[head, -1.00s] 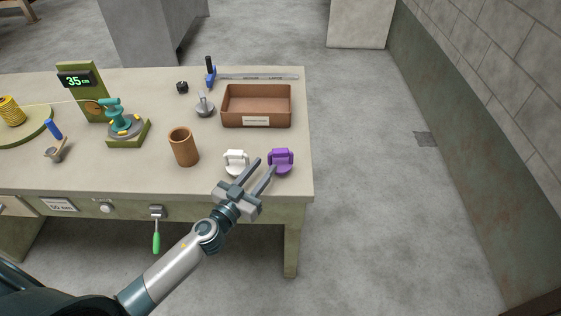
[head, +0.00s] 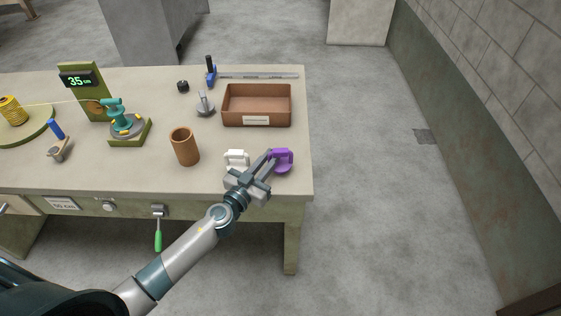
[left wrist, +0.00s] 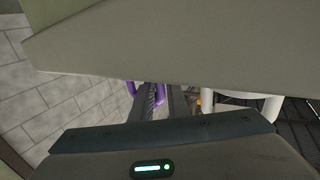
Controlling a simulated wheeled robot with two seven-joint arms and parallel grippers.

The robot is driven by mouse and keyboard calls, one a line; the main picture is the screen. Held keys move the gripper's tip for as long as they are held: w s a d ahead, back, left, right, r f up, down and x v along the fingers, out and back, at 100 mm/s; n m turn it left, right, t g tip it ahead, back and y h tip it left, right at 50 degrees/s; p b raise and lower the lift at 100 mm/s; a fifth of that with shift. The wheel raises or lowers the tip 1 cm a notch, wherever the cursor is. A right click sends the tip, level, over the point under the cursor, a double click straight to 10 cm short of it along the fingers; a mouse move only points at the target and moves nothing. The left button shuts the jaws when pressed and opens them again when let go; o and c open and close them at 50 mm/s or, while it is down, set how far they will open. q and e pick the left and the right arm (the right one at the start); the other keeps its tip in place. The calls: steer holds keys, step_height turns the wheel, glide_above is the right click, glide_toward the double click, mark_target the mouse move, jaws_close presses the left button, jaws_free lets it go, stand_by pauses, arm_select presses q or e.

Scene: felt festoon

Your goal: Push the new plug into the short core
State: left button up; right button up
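A purple piece with a raised grip (head: 283,158) and a similar white piece (head: 236,157) stand near the bench's front right corner. I cannot tell which, if either, is the new plug. A brown open tube (head: 184,146), perhaps the short core, stands upright to their left. My left gripper (head: 272,156) is at the purple piece's left side, its fingers overlapping it in the head view. In the left wrist view the fingers (left wrist: 164,100) are close together with purple (left wrist: 158,98) beside them; whether they hold it is unclear. My right gripper is not in view.
A brown open tray (head: 230,112) stands behind on the bench (head: 90,175). A teal device (head: 124,122), a grey knobbed tool (head: 205,104), a blue-handled tool (head: 57,138) and a 35 cm display (head: 78,81) are further left. A green-handled crank (head: 158,232) hangs in front.

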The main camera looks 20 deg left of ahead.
mark_target(269, 153)
arm_select(q)
jaws_close()
steer(key=shift+r, duration=0.1)
steer(key=shift+r+p, duration=0.4)
steer(key=shift+r, duration=0.25)
step_height(269, 153, up, 3)
steer(key=shift+r+p, duration=0.1)
steer(key=shift+p, duration=0.4)
steer(key=s+d+r+b, duration=0.1)
steer(key=s+d+r, duration=0.4)
steer(key=d, duration=0.5)
steer(key=shift+d+r, duration=0.3)
steer(key=shift+r, duration=0.4)
steer(key=shift+a, duration=0.15)
